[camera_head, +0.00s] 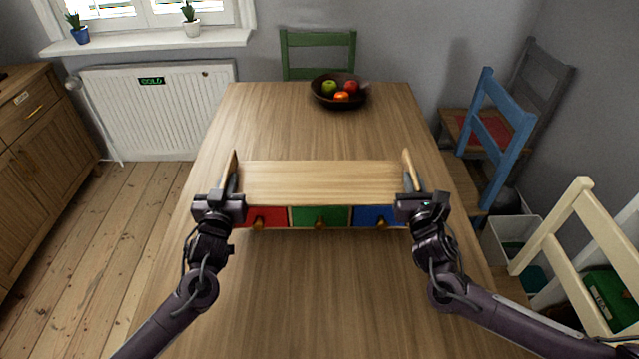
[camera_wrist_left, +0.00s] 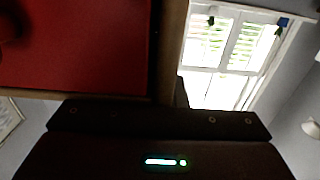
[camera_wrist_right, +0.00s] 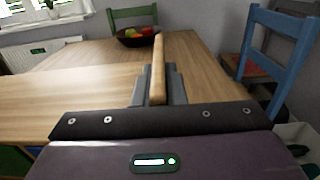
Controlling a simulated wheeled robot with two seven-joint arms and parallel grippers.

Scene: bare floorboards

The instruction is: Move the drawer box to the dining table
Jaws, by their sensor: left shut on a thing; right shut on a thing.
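The drawer box (camera_head: 320,180) is a wide wooden box with a red, a green and a blue drawer front, each with a knob. In the head view it is over the near-middle part of the wooden dining table (camera_head: 310,280); I cannot tell whether it touches the tabletop. My left gripper (camera_head: 231,186) is shut on its raised left side panel. My right gripper (camera_head: 412,184) is shut on its raised right side panel, and the right wrist view shows that panel (camera_wrist_right: 158,70) between the fingers. The left wrist view shows the red drawer front (camera_wrist_left: 75,45) close up.
A dark fruit bowl (camera_head: 325,98) stands at the table's far end. A green chair (camera_head: 318,42) is behind it. A blue chair (camera_head: 492,130) and a cream chair (camera_head: 560,230) stand along the right side. The tabletop between box and bowl is clear.

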